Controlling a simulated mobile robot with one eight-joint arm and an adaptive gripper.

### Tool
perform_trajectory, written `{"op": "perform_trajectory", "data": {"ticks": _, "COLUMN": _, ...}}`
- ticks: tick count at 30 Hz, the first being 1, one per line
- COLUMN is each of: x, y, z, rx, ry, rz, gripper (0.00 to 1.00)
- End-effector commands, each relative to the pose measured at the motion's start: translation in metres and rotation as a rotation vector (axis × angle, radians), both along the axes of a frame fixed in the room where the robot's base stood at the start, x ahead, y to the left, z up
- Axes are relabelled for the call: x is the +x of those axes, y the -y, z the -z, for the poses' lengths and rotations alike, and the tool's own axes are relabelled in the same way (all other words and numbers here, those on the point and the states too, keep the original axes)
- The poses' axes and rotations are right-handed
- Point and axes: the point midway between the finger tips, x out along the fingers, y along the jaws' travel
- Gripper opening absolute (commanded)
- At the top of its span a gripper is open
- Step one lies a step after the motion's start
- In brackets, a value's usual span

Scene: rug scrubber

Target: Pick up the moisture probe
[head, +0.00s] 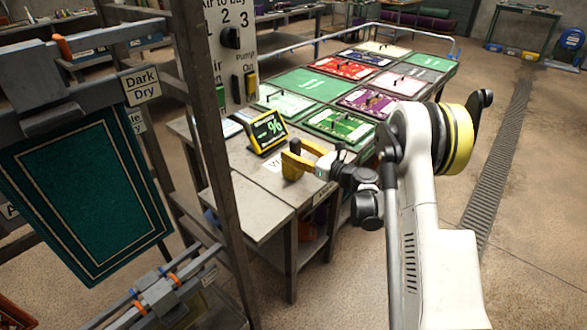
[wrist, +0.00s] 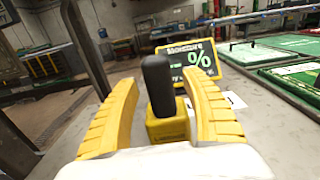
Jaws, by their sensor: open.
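The moisture probe shows in the wrist view as an upright black handle (wrist: 158,85) on a yellow base (wrist: 168,128), standing on the grey bench top. My gripper (wrist: 160,84) is open, with one yellow finger on each side of the handle. I cannot tell whether either finger touches it.
Several framed rug samples (head: 311,84) cover the bench beyond my gripper. A dark upright post (head: 205,120) and a control panel (head: 232,50) stand left of it. A teal rug (head: 88,195) hangs at the left. The floor right of the bench is open, with a drain grate (head: 500,150).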

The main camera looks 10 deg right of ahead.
Motion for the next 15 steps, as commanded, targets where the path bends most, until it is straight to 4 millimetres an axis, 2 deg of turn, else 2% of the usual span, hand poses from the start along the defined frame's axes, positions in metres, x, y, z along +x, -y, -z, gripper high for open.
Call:
{"op": "perform_trajectory", "data": {"ticks": 9, "x": 0.0052, "y": -0.0035, "z": -0.0013, "rx": 0.000, "ry": 0.000, "rz": 0.001, "gripper": 0.54}}
{"op": "perform_trajectory", "data": {"ticks": 14, "x": 0.0050, "y": -0.0035, "z": -0.0012, "rx": 0.001, "ry": -0.001, "rz": 0.001, "gripper": 0.05}}
{"op": "perform_trajectory", "data": {"ticks": 15, "x": 0.0050, "y": -0.0035, "z": -0.0012, "rx": 0.001, "ry": -0.001, "rz": 0.001, "gripper": 0.00}}
